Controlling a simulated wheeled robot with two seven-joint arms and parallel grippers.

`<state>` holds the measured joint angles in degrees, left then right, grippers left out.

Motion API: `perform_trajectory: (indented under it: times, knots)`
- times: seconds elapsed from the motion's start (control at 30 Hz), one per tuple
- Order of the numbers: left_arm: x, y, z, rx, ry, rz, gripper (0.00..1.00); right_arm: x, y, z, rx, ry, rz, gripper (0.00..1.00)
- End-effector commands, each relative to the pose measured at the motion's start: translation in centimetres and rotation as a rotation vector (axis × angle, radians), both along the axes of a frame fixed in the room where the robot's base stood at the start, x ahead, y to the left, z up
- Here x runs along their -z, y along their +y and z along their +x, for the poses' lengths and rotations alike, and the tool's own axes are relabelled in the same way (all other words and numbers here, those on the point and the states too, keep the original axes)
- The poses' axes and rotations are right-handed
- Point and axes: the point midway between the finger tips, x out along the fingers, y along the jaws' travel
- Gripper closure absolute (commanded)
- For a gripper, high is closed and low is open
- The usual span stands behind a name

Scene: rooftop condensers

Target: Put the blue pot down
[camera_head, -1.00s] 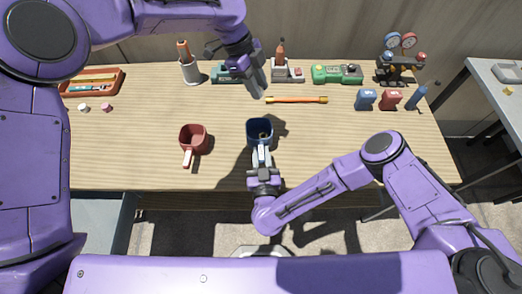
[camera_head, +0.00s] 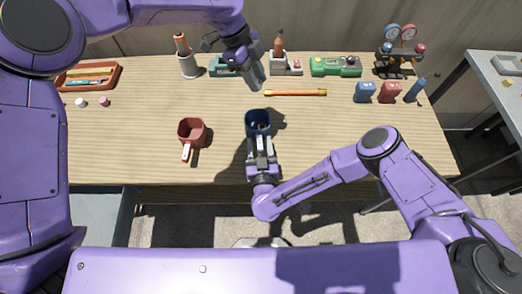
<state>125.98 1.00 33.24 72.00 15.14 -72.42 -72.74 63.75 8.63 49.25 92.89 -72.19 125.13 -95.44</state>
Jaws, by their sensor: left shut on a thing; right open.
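The blue pot (camera_head: 258,121) appears to stand upright on the table, near the middle of its front half, its handle side toward me. Something small shows inside it, too small to name. My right gripper (camera_head: 261,146) is open at the pot's near side, its fingers around the handle area. The gripper hides most of the handle, and I cannot tell whether the fingers touch it. My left gripper (camera_head: 257,82) is above the back half of the table, beyond the pot. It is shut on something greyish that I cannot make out.
A red pot (camera_head: 192,130) stands left of the blue pot. An orange-yellow rod (camera_head: 296,93) lies behind it. Blue (camera_head: 365,92) and red (camera_head: 390,92) containers, a green case (camera_head: 335,66) and an orange tray (camera_head: 88,76) line the back. The table's front right is clear.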

Motion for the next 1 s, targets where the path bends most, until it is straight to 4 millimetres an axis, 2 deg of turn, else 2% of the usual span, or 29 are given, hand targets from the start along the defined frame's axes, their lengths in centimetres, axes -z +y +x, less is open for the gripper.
perform_trajectory:
  times: [0.07,0.33,0.5,0.7,1.0]
  knots:
    - [0.0,0.0,0.0,0.000,0.000,0.000,1.00,0.1,0.0,-0.4,0.000,0.003,0.000,0.47]
    - [0.0,0.0,0.0,0.000,0.000,0.000,1.00,0.9,-1.0,-7.4,-0.004,0.005,0.004,0.47]
    - [0.0,0.0,0.0,0.000,0.000,0.000,1.00,1.0,-1.4,-10.6,0.001,0.008,0.001,0.47]
    - [0.0,0.0,0.0,0.000,0.000,0.000,1.00,0.9,-1.5,-12.0,0.001,0.003,0.001,0.47]
    - [0.0,0.0,0.0,0.000,0.000,0.000,1.00,0.9,-1.5,-12.0,0.000,0.001,0.001,0.47]
